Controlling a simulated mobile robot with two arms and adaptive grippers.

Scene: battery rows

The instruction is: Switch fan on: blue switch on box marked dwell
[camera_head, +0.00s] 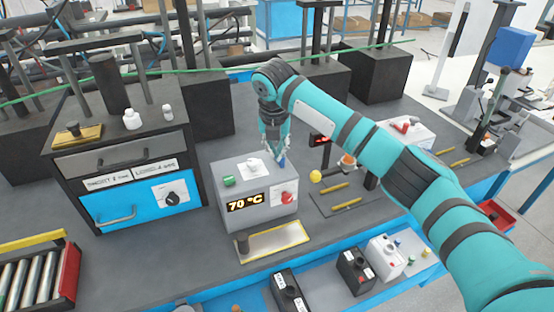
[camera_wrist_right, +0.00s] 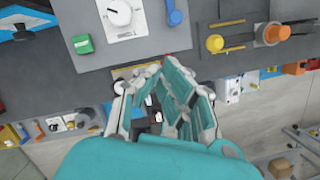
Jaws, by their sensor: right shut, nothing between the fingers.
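A grey control box (camera_head: 228,178) with a 70 °C display stands mid-bench; I cannot read the word dwell on it. On its top are a green button (camera_head: 229,181), a white dial (camera_head: 254,166) and a blue switch (camera_head: 281,160). The blue switch (camera_wrist_right: 174,12) also shows at the top of the right wrist view, beside the white dial (camera_wrist_right: 120,12). My right gripper (camera_head: 277,150) is shut and empty, pointing down at the blue switch; I cannot tell whether it touches. The switch is partly hidden by the fingers. My left gripper is not in view.
A drawer cabinet (camera_head: 128,163) stands left of the box. A yellow-edged tray (camera_head: 273,243) lies in front. A yellow ball (camera_head: 315,176) and a dark plate with yellow bars (camera_head: 345,207) lie right. A white box with a red part (camera_head: 405,130) stands behind my arm.

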